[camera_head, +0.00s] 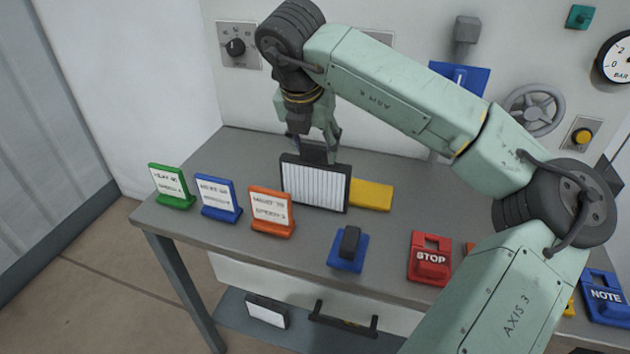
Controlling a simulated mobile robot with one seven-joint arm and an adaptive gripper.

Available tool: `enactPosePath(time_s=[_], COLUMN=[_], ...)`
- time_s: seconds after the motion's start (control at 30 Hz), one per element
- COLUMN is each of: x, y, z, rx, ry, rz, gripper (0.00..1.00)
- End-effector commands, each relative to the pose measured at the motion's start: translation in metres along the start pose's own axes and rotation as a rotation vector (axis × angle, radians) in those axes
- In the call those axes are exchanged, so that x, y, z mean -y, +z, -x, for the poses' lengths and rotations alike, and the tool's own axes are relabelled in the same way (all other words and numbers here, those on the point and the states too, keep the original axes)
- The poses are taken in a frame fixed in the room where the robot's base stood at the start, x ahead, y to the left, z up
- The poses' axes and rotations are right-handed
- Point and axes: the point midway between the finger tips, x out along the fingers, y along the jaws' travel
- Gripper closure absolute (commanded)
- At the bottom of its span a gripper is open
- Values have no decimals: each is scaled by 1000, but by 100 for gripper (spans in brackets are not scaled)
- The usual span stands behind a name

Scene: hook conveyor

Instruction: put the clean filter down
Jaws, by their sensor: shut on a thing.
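The clean filter (315,184) is a white pleated panel in a black frame. It stands upright at the middle of the grey table (240,150), its lower edge at or just above the table top; I cannot tell whether it touches. My gripper (318,150) is above it, shut on the dark tab at its top edge. A second black-framed white panel (266,311) lies on the low shelf under the table.
Green (172,186), blue (218,198) and orange (271,211) card stands line the table's front left. A yellow block (370,195) is right of the filter. A blue block with a black handle (348,250) and a red STOP sign (430,259) stand in front. The back left is clear.

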Motion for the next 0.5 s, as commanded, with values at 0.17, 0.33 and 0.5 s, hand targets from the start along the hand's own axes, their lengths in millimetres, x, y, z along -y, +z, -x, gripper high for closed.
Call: enactPosePath(time_s=[0.17, 0.33, 0.5], x=[0, 0, 0], y=[0, 0, 0], z=[0, 0, 0], rx=[0, 0, 0], ry=[0, 0, 1], rz=[0, 0, 0], gripper=[78, 89, 100])
